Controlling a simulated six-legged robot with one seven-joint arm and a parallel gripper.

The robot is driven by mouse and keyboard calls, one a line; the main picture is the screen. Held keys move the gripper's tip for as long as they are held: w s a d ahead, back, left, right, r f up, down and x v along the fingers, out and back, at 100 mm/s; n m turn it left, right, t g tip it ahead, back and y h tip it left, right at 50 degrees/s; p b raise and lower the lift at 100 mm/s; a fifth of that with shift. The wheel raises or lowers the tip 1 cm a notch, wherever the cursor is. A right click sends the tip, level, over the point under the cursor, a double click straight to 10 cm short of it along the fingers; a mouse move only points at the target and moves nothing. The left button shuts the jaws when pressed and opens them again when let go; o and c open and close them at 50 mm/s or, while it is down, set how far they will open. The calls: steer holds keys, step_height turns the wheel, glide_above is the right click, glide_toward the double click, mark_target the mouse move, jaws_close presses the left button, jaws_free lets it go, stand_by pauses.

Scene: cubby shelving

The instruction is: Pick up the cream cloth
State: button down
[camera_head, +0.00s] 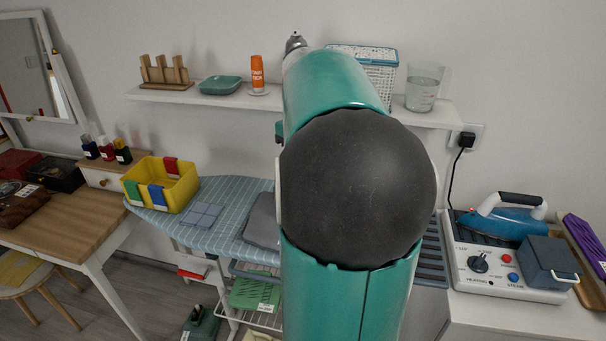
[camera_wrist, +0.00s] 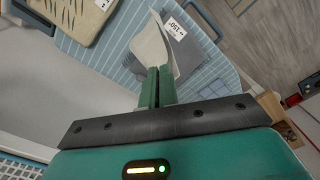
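The cream cloth (camera_wrist: 152,48) shows in the wrist view as a pale, upright folded piece at my fingertips. My gripper (camera_wrist: 158,72) has its green fingers close together, with the cloth's lower end between them. The cloth appears held over the blue striped ironing board (camera_wrist: 105,56), beside a grey folded piece with a 150° label (camera_wrist: 186,52). In the head view my teal arm hides the gripper and the cloth. The ironing board (camera_head: 232,196) shows left of my arm there.
On the board are a yellow bin (camera_head: 172,190), blue folded squares (camera_head: 203,215) and a grey pad (camera_head: 263,222). A wall shelf (camera_head: 205,97) holds a cup, dish and bottle. An iron (camera_head: 505,222) and its station (camera_head: 500,278) stand at right.

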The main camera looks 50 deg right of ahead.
step_height(320, 180, up, 9)
